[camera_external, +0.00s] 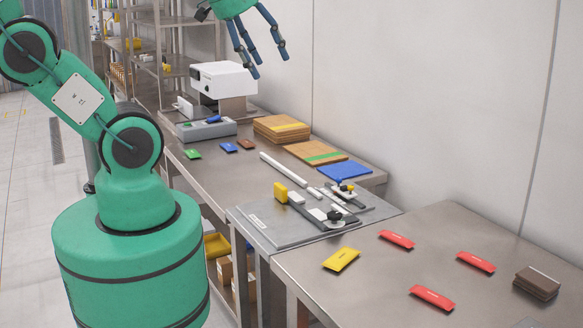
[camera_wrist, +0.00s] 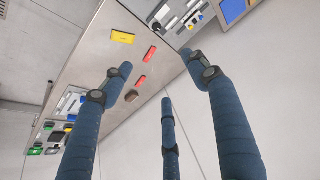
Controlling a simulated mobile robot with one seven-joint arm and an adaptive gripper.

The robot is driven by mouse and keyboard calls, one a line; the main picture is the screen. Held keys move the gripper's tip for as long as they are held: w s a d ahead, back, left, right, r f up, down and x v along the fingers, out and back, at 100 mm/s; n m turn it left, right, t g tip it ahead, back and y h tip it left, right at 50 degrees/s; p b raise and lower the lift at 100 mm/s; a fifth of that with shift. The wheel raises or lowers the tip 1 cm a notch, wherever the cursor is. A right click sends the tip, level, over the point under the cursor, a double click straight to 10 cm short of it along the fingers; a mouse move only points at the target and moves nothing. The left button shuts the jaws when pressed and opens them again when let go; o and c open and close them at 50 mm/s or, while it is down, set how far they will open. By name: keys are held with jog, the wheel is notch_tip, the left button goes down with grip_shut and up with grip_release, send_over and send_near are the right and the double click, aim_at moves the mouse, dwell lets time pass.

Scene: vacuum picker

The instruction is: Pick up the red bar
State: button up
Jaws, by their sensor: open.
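Three flat red bars lie apart on the steel table at the right: one at the back (camera_external: 396,239), one to the right (camera_external: 475,262), one near the front (camera_external: 432,297). I cannot tell which one is meant. The wrist view shows two red bars, one upper (camera_wrist: 150,53) and one lower (camera_wrist: 139,82). My gripper (camera_external: 266,62) has blue fingers, spread open and empty. It is high at the top of the external view, well away from the bars. Its fingers also show in the wrist view (camera_wrist: 158,76).
A yellow packet (camera_external: 341,259) and a brown stack (camera_external: 536,282) share the bars' table. A grey plate (camera_external: 265,229) with clamps stands beside it. Farther back are wooden boards (camera_external: 282,128) and a white machine (camera_external: 223,79). A wall (camera_external: 440,100) runs behind the tables.

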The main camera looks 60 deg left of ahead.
jog(key=w+d+f+m+g, duration=0.15)
jog(key=w+d+m, duration=0.25)
jog(key=w+d, duration=0.45)
jog(key=m+g+p, duration=0.2)
jog(key=m+g, duration=0.2)
jog(key=m, duration=0.7)
send_over(428, 295)
notch_tip(428, 295, down, 30)
jog(key=shift+f, duration=0.2)
jog(key=shift+f, duration=0.1)
jog(key=shift+f+b, duration=0.35)
jog(key=shift+f, duration=3.85)
